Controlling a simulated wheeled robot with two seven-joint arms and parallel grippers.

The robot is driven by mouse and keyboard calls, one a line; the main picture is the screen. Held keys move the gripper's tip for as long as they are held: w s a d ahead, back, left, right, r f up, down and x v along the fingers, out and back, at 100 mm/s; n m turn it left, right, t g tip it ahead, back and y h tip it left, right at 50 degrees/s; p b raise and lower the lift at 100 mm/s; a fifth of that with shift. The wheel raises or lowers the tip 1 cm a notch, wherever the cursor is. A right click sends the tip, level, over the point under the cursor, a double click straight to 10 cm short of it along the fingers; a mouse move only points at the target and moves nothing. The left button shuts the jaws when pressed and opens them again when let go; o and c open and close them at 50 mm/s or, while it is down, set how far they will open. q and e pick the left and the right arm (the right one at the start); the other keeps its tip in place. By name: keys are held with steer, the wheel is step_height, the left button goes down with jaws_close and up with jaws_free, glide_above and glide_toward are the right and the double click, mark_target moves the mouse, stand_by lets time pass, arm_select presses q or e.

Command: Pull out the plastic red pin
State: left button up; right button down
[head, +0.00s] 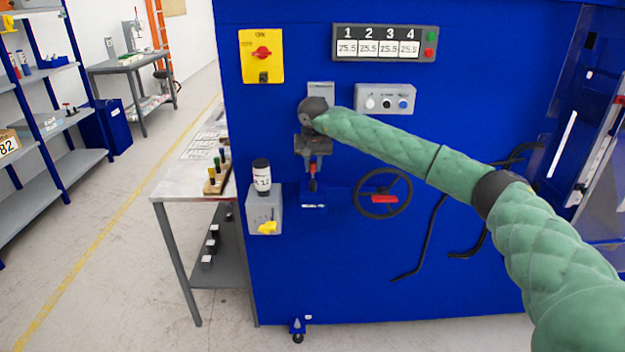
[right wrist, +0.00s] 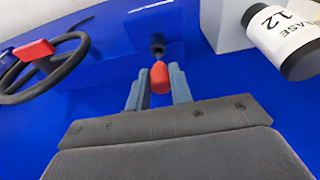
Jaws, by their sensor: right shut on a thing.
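The red pin (right wrist: 160,77) shows in the right wrist view as a rounded red plastic piece between my two fingers. My right gripper (right wrist: 158,88) is shut on it. A dark round socket (right wrist: 157,50) on the blue panel is just beyond the pin. I cannot tell how far the pin sits in it. In the head view, my right gripper (head: 313,163) points down in front of the blue machine, with a bit of the red pin (head: 313,168) at its tips. My left gripper is in neither view.
A black handwheel (head: 383,193) with a red tag is right of the gripper. A grey box (head: 264,210) with a yellow knob and a labelled bottle (head: 262,177) are to the left. Dark hoses (head: 432,240) hang at the right. A side table (head: 180,185) stands left of the machine.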

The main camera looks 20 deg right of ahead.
mark_target(313, 163)
steer(key=shift+r, duration=0.2)
stand_by(0.3)
steer(key=shift+w+p+v, duration=0.25)
steer(key=shift+p+v, duration=0.1)
steer(key=shift+v, duration=0.8)
steer(key=shift+w+p+v, duration=0.25)
steer(key=shift+p+v, duration=0.05)
steer(key=shift+v, duration=0.9)
steer(key=shift+d+r, duration=0.1)
steer(key=shift+d, duration=0.05)
